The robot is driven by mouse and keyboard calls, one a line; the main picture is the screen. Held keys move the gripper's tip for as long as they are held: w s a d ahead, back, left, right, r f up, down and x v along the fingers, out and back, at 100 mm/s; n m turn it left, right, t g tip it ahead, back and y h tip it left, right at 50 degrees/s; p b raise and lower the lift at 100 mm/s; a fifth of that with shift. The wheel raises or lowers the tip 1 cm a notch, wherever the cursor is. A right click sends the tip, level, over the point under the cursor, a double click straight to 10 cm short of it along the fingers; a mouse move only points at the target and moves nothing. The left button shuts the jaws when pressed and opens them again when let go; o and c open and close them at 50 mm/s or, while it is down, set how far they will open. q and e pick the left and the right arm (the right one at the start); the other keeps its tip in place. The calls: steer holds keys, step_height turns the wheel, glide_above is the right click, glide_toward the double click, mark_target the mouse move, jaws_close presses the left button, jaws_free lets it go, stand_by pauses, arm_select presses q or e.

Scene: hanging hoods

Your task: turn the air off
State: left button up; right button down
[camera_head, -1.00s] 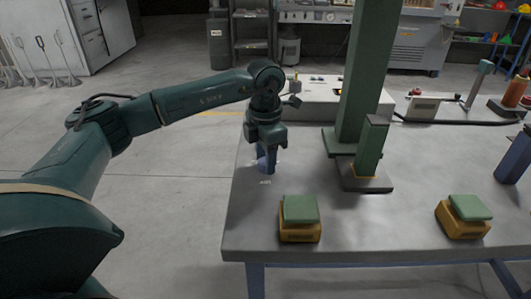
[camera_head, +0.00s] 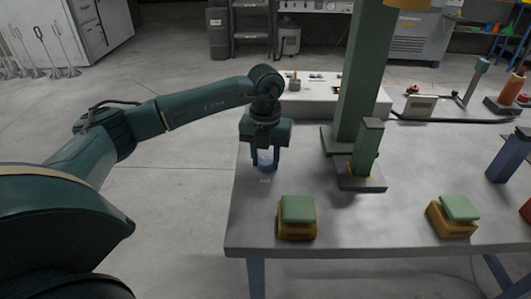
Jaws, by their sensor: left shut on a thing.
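A small pale blue-white knob (camera_head: 265,157) stands at the left edge of the grey workbench (camera_head: 330,222). A small, unreadable label (camera_head: 264,181) is on the bench just in front of it. My left gripper (camera_head: 265,163) points straight down over the knob and is shut on it, one blue finger on each side. The gripper and fingers partly hide the knob. My right gripper is not in view.
A tall green post (camera_head: 366,80) with a short green block (camera_head: 367,148) stands right of my left gripper. Two yellow pedals with green tops (camera_head: 297,218) (camera_head: 452,216) sit near the front edge. A blue block (camera_head: 509,157) is at the right.

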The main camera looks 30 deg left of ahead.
mark_target(265, 160)
arm_select(q)
steer(key=shift+r+n, duration=0.1)
steer(key=shift+n, duration=0.5)
steer(key=shift+n+p, duration=0.3)
steer(key=shift+n, duration=0.3)
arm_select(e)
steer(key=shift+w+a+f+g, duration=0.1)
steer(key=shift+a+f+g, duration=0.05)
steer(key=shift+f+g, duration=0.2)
arm_select(q)
steer(key=o, duration=1)
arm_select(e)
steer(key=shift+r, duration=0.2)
arm_select(q)
step_height(265, 160, up, 13)
steer(key=shift+p, duration=0.45)
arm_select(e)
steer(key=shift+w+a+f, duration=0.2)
